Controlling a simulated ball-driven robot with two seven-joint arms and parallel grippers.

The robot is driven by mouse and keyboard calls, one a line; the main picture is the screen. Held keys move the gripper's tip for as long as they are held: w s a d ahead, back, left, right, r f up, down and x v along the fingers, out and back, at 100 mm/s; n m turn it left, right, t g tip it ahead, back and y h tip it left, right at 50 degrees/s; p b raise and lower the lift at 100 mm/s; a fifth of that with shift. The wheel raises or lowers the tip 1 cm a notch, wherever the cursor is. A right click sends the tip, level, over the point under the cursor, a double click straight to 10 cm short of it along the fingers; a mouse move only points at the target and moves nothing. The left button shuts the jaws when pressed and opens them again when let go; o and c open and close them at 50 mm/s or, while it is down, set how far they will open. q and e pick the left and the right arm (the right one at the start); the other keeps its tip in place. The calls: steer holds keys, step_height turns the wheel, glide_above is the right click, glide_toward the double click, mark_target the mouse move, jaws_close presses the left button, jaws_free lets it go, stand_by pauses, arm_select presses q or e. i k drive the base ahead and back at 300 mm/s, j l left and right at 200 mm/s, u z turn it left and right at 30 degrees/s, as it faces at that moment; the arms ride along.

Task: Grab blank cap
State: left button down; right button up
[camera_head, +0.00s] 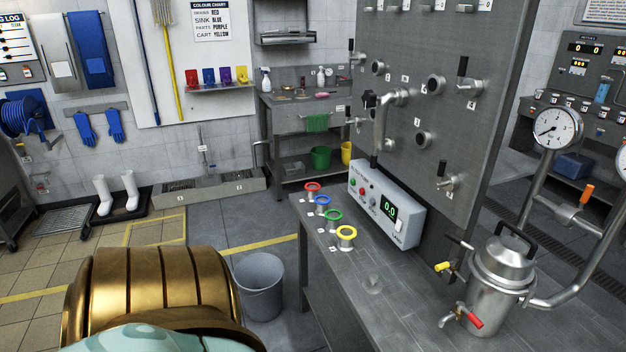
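No part is clearly marked as the blank cap. Round steel port ends stand on the grey panel (450,40): an upper left one (378,67), an upper right one (436,85) and a lower one (423,139). I cannot tell which of them is a blank cap. A bent steel pipe (382,122) is fixed to the panel left of the lower port. On the grey bench below are short fittings with a red ring (312,187), a blue ring (322,200), a green ring (333,214) and a yellow ring (346,232). Neither gripper is in view.
A control box (387,203) reading 0.0 stands behind the colored rings. A steel jacketed vessel (500,275) with a red-handled tap and pipework stands on the bench at right. A grey bucket (261,287) is on the floor. The bench front (385,310) is clear.

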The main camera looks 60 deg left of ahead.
mark_target(372, 284)
steer(key=u, duration=1.55)
steer(key=i+j, duration=0.25)
steer(key=j, duration=0.3)
